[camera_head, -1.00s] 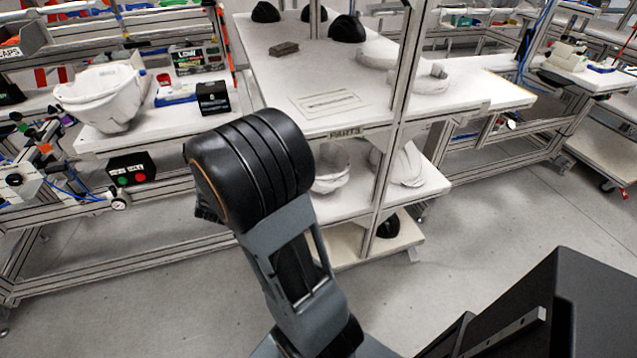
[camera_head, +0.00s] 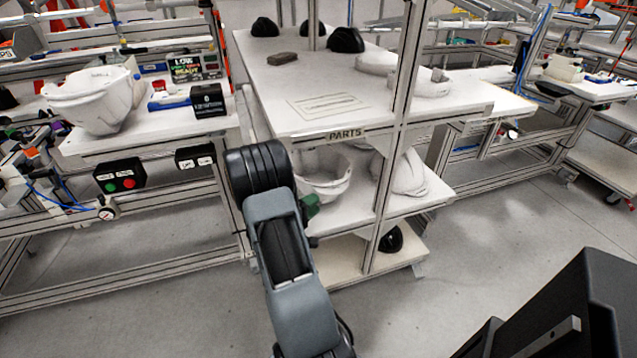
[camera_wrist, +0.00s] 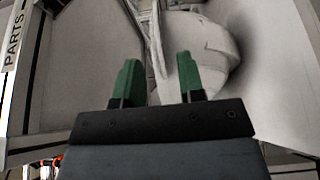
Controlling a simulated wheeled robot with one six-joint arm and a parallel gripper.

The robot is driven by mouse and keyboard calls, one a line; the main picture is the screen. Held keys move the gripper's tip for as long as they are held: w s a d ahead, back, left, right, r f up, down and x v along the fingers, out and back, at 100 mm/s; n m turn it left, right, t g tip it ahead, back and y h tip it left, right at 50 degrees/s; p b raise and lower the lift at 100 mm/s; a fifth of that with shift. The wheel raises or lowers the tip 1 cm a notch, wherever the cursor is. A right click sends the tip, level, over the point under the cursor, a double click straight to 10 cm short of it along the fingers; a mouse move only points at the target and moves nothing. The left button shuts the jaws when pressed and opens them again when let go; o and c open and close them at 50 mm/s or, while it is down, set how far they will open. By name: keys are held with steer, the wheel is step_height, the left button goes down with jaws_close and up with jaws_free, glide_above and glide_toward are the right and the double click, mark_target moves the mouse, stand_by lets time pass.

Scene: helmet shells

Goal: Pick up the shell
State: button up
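A white helmet shell (camera_head: 328,183) sits on the middle shelf of the parts rack, partly hidden behind my arm. A second white shell (camera_head: 408,172) stands to its right behind the rack post. My gripper (camera_wrist: 157,72) has two green fingers spread apart with a gap between them. A white shell (camera_wrist: 212,52) lies just beyond and to the right of the fingers in the wrist view. Its pale edge shows near the gap; I cannot tell whether the fingers touch it. In the head view only a green bit of my gripper (camera_head: 310,206) shows, at the front left of the shelf.
The rack's top board (camera_head: 290,75) is above the gripper, with a PARTS label (camera_head: 346,134) on its front edge. A rack post (camera_head: 396,130) stands to the right. A white shell (camera_head: 98,100) sits on the left bench. Grey floor in front is open.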

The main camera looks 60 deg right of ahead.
mark_target(328, 194)
steer(key=shift+b+x, duration=0.55)
steer(key=shift+x, duration=2.9)
steer(key=shift+r, duration=0.1)
jaws_close()
